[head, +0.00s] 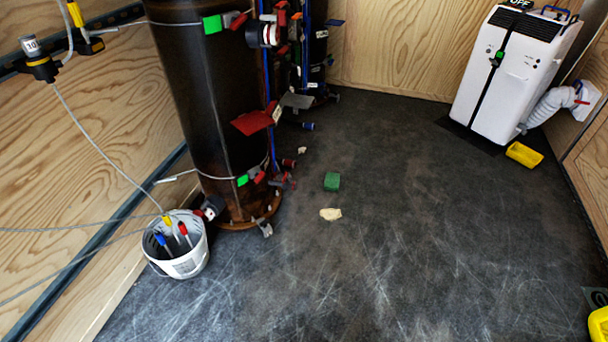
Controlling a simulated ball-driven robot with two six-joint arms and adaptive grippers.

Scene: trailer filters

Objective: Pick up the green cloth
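A small green cloth (332,181), folded or block-shaped, lies on the dark scratched floor near the middle of the head view. It is to the right of the tall dark cylinder and just above a pale cream lump. Nothing covers it. Neither of my grippers shows in this view.
A tall dark cylinder (205,100) with valves and cables stands left of the cloth. A cream lump (330,214) lies close by. A white bucket (181,254) holds tools. A white machine (510,75) and yellow tray (524,154) are at right. The front floor is clear.

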